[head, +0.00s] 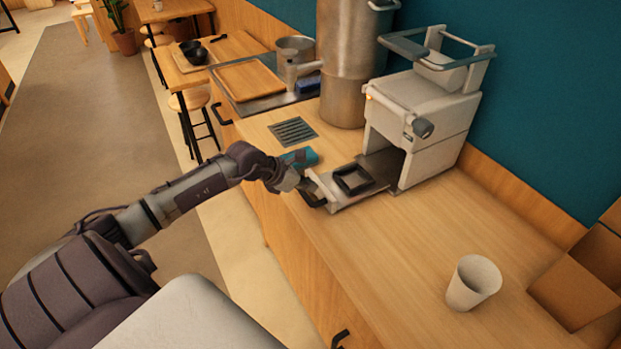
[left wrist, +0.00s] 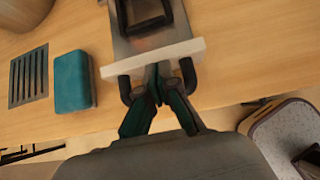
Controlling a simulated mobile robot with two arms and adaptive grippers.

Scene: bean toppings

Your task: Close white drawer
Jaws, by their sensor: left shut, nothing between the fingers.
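The white drawer (head: 345,196) stands pulled out of the white machine (head: 425,125) on the wooden counter. It carries a black square frame (head: 352,180). In the left wrist view, its white front panel (left wrist: 120,66) and dark handle (left wrist: 188,76) face my gripper. My left gripper (head: 298,184) is at the drawer front; in the left wrist view its fingers (left wrist: 158,76) are shut with nothing between them. The fingertips are between the handle's two sides, at or very near the panel. I cannot tell whether they touch it. My right gripper is not in view.
A teal block (head: 300,158) lies beside the drawer, close to my gripper. A dark vent grille (head: 292,130) and a metal cylinder (head: 343,75) are behind it. A white cup (head: 473,283) stands at the right front. The counter between cup and drawer is clear.

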